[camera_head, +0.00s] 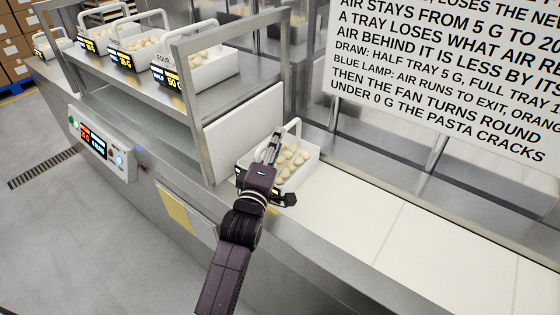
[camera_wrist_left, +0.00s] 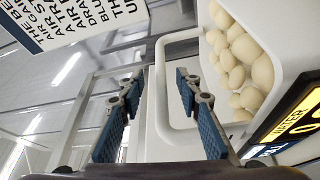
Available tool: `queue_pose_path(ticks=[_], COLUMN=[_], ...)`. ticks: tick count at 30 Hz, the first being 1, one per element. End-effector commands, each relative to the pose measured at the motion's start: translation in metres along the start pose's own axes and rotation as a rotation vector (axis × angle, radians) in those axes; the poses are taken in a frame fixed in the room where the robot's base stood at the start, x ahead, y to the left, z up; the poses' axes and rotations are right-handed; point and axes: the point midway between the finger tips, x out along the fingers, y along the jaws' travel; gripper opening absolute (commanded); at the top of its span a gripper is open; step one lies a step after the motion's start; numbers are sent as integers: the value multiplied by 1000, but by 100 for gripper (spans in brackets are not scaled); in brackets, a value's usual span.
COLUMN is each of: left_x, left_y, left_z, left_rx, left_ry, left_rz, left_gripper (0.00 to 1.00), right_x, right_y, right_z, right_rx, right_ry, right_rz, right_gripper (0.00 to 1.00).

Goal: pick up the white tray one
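A white tray (camera_head: 310,171) with a tall white loop handle (camera_head: 297,124) stands on the pale counter and holds several cream filled pasta pieces (camera_head: 290,158). Whether its name is "one" I cannot read. My left gripper (camera_head: 275,147) is at the tray's near left side, by the handle. In the left wrist view its two blue-padded fingers (camera_wrist_left: 157,82) are apart, with a bar of the white handle (camera_wrist_left: 162,95) seen between them; whether they touch it I cannot tell. The tray (camera_wrist_left: 292,40) has a black and yellow label there. My right gripper is not in view.
A steel shelf (camera_head: 225,97) at upper left holds several similar white trays with pasta and dark labels. A white panel (camera_head: 245,130) stands left of the tray. The counter (camera_head: 400,235) to the right is clear. A large text sign (camera_head: 450,75) is behind.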

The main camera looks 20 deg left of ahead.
Motion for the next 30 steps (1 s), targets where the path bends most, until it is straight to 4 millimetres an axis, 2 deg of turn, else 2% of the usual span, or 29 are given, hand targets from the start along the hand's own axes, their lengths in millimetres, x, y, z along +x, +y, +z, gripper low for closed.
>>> queue_pose_path(ticks=[3,7,17,25,30], left_x=[19,34,40,40,40], left_y=[3,1,-1,-1,-1], left_z=[-1,-1,0,0,0], left_rx=[2,2,1,1,1], left_ry=[0,0,0,0,-1], left_rz=[1,1,0,0,0], left_gripper=[32,32,32,2,0], right_x=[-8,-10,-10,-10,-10], right_y=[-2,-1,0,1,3], right_z=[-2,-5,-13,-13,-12], right_rx=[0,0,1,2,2], right_ry=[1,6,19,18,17], right_rz=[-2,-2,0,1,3], right_gripper=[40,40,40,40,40])
